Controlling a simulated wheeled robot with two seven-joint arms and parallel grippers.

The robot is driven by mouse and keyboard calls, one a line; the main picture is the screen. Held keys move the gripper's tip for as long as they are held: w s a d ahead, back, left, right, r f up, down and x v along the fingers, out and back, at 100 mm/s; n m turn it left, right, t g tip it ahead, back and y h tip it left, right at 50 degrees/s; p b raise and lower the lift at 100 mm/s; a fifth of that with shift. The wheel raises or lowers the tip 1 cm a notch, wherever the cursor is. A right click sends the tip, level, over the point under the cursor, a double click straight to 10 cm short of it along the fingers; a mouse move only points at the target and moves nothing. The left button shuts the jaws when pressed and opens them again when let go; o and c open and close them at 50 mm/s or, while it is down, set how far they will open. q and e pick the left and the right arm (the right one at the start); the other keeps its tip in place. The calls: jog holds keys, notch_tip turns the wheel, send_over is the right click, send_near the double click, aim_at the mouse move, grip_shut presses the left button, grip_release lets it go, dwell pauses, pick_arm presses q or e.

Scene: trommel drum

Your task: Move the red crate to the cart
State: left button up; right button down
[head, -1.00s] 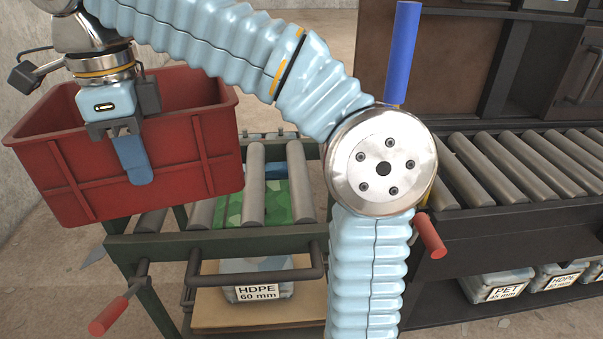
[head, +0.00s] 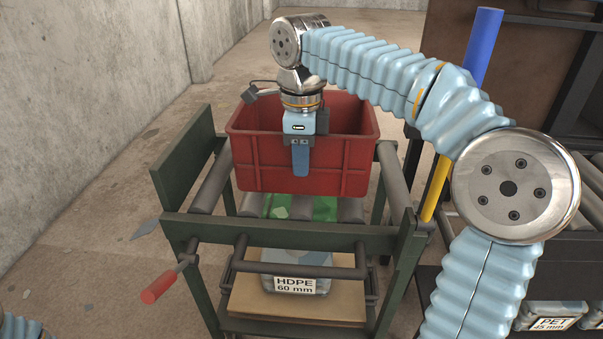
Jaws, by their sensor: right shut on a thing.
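The red crate (head: 260,170) is in the middle of the head view, upright, over the far part of the cart. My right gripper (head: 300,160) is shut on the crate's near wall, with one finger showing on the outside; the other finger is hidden. The cart has a dark green frame (head: 290,234) and grey rollers (head: 209,192) on top. I cannot tell whether the crate's bottom touches the rollers. My left gripper is out of view.
A bin labelled HDPE 60 mm (head: 294,285) stands on the cart's lower shelf. A red-handled lever (head: 160,287) sticks out at the cart's front left. A blue and yellow post (head: 476,60) and a dark rack with rollers stand right.

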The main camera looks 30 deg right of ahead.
jog(key=shift+f, duration=1.35)
jog(key=c, duration=1.7)
grip_release()
jog(key=shift+f, duration=0.15)
jog(key=o, duration=0.5)
notch_tip(320, 180, up, 12)
jog(key=shift+f+p, duration=0.25)
jog(key=shift+p, duration=0.9)
jog(key=shift+r, duration=0.45)
